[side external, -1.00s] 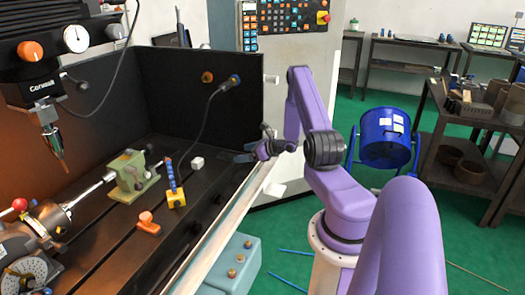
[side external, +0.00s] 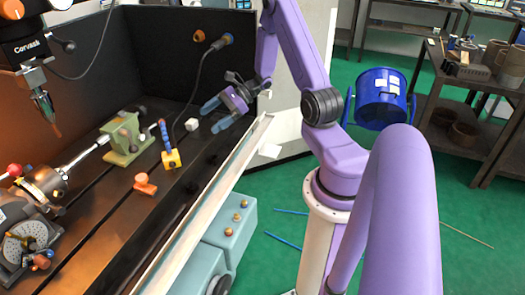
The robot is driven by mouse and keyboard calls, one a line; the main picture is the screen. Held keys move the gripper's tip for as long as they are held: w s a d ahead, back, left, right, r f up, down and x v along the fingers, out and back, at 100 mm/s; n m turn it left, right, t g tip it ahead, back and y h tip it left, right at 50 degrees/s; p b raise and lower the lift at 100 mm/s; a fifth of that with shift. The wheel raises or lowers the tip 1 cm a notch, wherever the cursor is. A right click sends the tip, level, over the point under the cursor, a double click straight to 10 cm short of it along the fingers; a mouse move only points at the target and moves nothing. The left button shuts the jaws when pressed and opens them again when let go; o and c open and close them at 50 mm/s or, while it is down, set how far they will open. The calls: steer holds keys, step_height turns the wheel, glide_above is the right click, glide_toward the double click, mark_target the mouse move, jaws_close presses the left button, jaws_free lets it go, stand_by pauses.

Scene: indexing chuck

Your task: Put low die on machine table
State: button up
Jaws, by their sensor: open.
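One white block (side external: 191,124) sits on the dark machine table (side external: 100,205), behind the yellow block. My gripper (side external: 214,115) is open, with blue fingers pointing left. It appears above the right part of the table, just right of the first block in the picture, with nothing visible between its fingers.
A green tailstock (side external: 123,140), a yellow block with a blue upright (side external: 171,158) and an orange piece (side external: 145,184) stand on the table. A cable (side external: 197,75) hangs by the dark back wall. The spindle head (side external: 30,55) overhangs the left. A pale rail (side external: 205,205) edges the table.

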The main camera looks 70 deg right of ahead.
steer(key=s+a+r+n+g, duration=0.3)
steer(key=s+a+n+g, duration=0.4)
steer(key=a, duration=0.4)
steer(key=s+a+r+n+g, duration=0.3)
steer(key=s+a+n+g, duration=0.15)
steer(key=a+n, duration=0.6)
steer(key=s+a+r+n+t+h, duration=0.1)
steer(key=s+r+n+h, duration=0.1)
steer(key=s+n+h, duration=0.2)
steer(key=s+a+r+n+t+h, duration=0.1)
steer(key=s+n+h, duration=0.3)
steer(key=s+n, duration=0.6)
steer(key=a+r+n, duration=0.1)
steer(key=n, duration=0.3)
steer(key=shift+s+r+n+h, duration=0.25)
steer(key=shift+r+n+h, duration=0.05)
steer(key=shift+r+n, duration=0.1)
steer(key=shift+o, duration=1.1)
steer(key=shift+r+n+t, duration=0.1)
steer(key=shift+n+t, duration=0.15)
steer(key=shift+t, duration=0.2)
